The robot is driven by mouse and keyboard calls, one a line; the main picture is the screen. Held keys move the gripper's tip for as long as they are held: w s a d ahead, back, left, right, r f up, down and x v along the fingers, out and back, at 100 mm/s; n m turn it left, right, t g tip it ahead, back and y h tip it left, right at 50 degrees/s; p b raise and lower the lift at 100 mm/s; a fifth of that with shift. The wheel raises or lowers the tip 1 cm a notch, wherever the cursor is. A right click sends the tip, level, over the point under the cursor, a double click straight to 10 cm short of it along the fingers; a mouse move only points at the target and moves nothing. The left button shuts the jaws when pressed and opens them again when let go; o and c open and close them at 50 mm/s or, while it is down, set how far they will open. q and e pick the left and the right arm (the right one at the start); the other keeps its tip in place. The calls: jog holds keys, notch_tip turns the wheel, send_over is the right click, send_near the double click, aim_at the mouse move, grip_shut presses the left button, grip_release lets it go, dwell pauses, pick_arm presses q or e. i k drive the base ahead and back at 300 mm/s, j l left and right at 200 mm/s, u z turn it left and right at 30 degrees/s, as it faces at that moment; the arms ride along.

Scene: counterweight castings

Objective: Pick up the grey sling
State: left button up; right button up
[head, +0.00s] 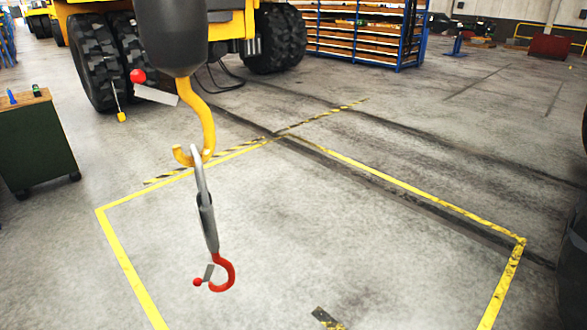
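The grey sling (206,205) hangs from a large yellow crane hook (207,125). Its upper loop sits in the curve of that hook. A red hook (228,275) with a small red ball and a grey latch is at the sling's lower end. The sling hangs slightly tilted, with its lower end to the right, and appears clear of the floor. Neither of my grippers is in view.
A dark hook block (172,35) hangs above the yellow hook. A yellow-lined floor area (375,172) lies below and looks mostly clear. A green cabinet (38,145) stands left, a large-wheeled yellow vehicle (97,62) and blue shelving (365,32) behind. A dark shape fills the right edge.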

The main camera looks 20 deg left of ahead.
aim_at(207, 221)
jog(key=j+u, duration=0.1)
jog(key=u, duration=1.1)
